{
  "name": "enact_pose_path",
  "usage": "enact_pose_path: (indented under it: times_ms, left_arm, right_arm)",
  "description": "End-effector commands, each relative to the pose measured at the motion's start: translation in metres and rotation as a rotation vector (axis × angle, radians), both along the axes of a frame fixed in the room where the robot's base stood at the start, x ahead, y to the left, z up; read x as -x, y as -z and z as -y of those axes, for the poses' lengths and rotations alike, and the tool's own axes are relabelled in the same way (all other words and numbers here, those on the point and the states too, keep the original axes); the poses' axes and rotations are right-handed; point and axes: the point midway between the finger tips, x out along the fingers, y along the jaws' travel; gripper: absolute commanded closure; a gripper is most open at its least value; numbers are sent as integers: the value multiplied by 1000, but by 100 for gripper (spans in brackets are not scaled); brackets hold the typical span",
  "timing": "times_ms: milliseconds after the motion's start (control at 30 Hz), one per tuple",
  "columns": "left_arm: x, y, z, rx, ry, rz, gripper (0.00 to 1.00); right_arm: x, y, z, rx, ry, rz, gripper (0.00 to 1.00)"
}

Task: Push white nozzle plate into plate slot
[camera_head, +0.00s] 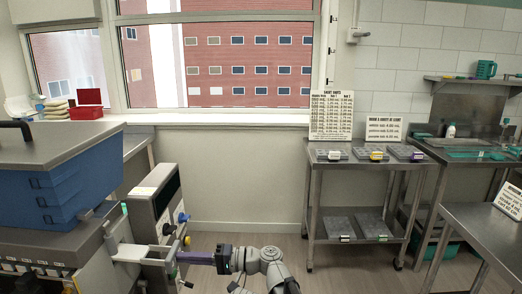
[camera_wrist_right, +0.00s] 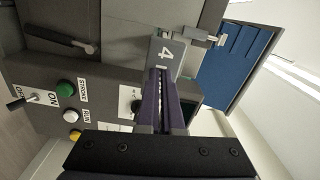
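The white nozzle plate (camera_head: 130,253) sticks out of the side of the depositor at the lower left of the head view. In the right wrist view a pale tab marked "4" (camera_wrist_right: 166,54) lies straight ahead of my right gripper (camera_wrist_right: 160,74). My right gripper (camera_head: 179,257) has long purple fingers, close together, pointing left toward the plate's outer end. Their tips are at the tab's end; I cannot tell whether they touch it. The plate slot is hidden behind the plate and machine side. My left gripper is not in view.
The depositor carries a blue hopper (camera_head: 70,185) and a control panel (camera_head: 155,212) with knobs close above my right fingers. A steel cart (camera_head: 314,175) with several trays stands at the back right. A steel table (camera_head: 480,232) is at the right. Floor between is clear.

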Motion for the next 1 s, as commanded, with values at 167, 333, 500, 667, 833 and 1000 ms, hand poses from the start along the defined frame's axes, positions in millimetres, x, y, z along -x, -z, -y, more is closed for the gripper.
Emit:
enact_pose_path:
  times_ms: [167,333,500,667,833,1000]
  left_arm:
    - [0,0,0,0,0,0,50]
    - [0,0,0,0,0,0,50]
    - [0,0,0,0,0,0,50]
    - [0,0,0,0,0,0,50]
    - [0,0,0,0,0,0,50]
    - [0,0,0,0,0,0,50]
  right_arm:
    - [0,0,-5,1,-1,0,100]
    - [0,0,-9,1,-1,1,100]
    - [0,0,-13,1,-1,1,100]
    - [0,0,-17,1,-1,1,100]
    - [-1,0,-21,1,-1,1,100]
    - [-1,0,-25,1,-1,1,100]
